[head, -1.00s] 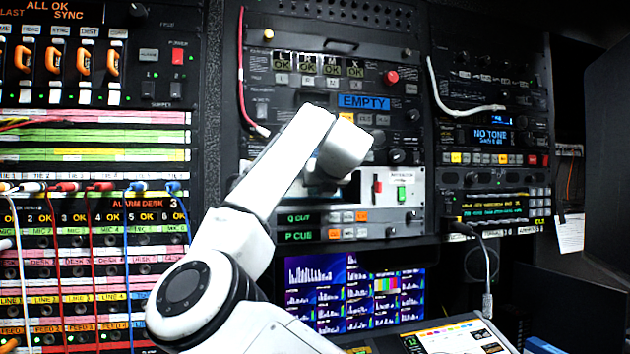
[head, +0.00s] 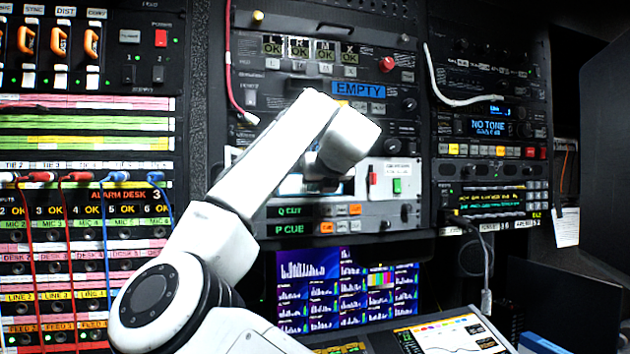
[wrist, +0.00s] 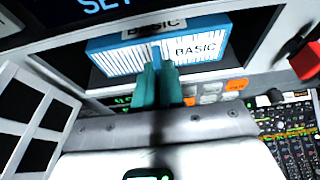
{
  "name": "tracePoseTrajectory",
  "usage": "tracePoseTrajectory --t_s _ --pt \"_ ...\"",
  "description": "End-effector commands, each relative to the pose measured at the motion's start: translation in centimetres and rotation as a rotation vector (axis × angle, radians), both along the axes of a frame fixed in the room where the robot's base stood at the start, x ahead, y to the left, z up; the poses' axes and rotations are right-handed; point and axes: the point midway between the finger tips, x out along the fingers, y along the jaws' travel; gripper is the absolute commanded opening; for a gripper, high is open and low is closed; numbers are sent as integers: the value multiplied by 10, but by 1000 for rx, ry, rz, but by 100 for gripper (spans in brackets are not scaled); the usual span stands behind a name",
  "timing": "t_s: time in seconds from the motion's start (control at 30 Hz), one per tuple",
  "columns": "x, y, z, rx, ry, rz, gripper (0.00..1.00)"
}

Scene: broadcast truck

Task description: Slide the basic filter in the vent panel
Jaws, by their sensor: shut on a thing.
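The basic filter (wrist: 112,58) is a blue-framed block with white pleats and BASIC labels on its front and top edge. In the wrist view, my gripper (wrist: 158,78) has its teal fingers shut on the middle of the filter's front. The filter is in front of or at the dark opening of the pale-framed vent panel (wrist: 55,72); I cannot tell how deep it sits. In the head view the vent panel (head: 408,172) is the pale unit with red and green switches. My arm's end covers much of its opening and hides my fingers and most of the filter.
Above the panel is a blue EMPTY display (head: 358,90). Screens (head: 345,285) are below it, and a patch bay with cables (head: 80,240) stands left.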

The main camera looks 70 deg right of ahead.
Motion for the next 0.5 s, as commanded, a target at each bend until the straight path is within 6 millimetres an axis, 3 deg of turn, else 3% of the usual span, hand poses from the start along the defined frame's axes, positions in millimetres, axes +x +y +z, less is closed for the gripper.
tracePoseTrajectory --t_s 0.5 --pt "-13 15 2 -3 -3 -1 0"
